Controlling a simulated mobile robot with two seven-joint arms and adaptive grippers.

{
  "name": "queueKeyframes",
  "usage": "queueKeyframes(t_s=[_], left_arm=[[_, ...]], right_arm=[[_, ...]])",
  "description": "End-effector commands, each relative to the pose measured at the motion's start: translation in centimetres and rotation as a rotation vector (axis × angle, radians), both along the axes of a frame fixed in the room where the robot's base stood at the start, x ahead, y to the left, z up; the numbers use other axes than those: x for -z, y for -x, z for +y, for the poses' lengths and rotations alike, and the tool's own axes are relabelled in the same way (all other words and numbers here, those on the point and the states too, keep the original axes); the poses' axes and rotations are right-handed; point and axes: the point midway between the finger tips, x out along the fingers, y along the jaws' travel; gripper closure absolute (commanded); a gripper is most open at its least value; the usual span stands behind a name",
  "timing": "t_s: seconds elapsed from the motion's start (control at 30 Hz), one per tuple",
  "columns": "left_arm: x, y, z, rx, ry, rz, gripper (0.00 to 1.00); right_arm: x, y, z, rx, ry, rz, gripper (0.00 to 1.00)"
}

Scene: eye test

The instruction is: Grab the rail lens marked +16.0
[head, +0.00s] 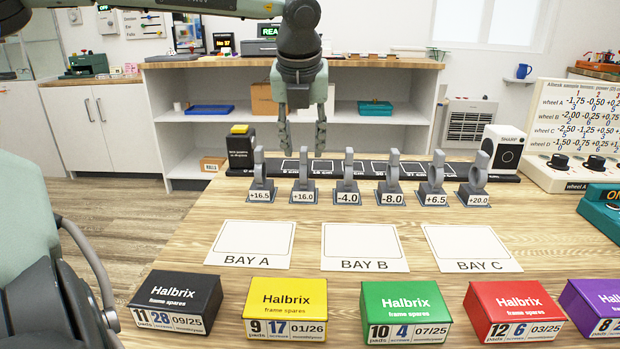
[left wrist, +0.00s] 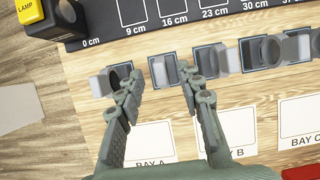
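The grey rail lens marked +16.0 (head: 303,186) stands upright in a row of similar lenses on the wooden table, second from the left in the head view. In the left wrist view it appears as the second holder (left wrist: 162,70), between the fingertips; its label cannot be read there. My left gripper (head: 302,150) hangs pointing down above the row, around the +16.0 lens, fingers apart and empty. The open fingers also show in the left wrist view (left wrist: 158,84). I cannot tell the exact height gap. My right gripper is not in view.
Neighbouring lenses +16.5 (head: 260,190) and -4.0 (head: 347,190) stand close on either side. A dark marked rail (head: 450,170) lies behind. White bay cards (head: 250,244) and several Halbrix boxes (head: 285,310) are in front. A lamp unit (head: 240,152) stands back left.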

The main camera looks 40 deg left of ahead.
Motion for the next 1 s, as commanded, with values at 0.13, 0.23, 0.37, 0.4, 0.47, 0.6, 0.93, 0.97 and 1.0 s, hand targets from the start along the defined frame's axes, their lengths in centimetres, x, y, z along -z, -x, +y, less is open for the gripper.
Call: queueKeyframes(t_s=[0.13,0.23,0.37,0.4,0.47,0.6,0.93,0.97,1.0], left_arm=[[1.7,-0.5,0.4,0.0,0.003,0.002,0.64],[3.1,-0.9,0.8,0.001,0.002,0.003,0.64],[4.8,-1.5,1.3,0.0,0.004,0.001,0.64],[5.2,-1.6,1.4,0.0,0.004,0.001,0.64],[5.6,-1.8,1.5,0.0,0.002,-0.002,0.64],[5.8,-1.9,1.5,0.001,0.003,-0.004,0.64],[5.8,-1.8,1.5,0.002,0.003,-0.004,0.9],[5.8,-1.8,1.5,0.002,0.003,-0.004,0.94],[5.8,-1.8,1.5,0.002,0.003,-0.004,0.99]], right_arm=[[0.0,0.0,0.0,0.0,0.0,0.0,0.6],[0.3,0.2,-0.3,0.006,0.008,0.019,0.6],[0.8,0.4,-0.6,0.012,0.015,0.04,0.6],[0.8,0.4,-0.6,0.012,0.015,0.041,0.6],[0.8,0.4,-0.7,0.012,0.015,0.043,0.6],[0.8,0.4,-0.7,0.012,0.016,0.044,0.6],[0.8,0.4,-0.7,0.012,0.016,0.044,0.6],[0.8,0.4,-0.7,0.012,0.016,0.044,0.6],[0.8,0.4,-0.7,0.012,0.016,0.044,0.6]])
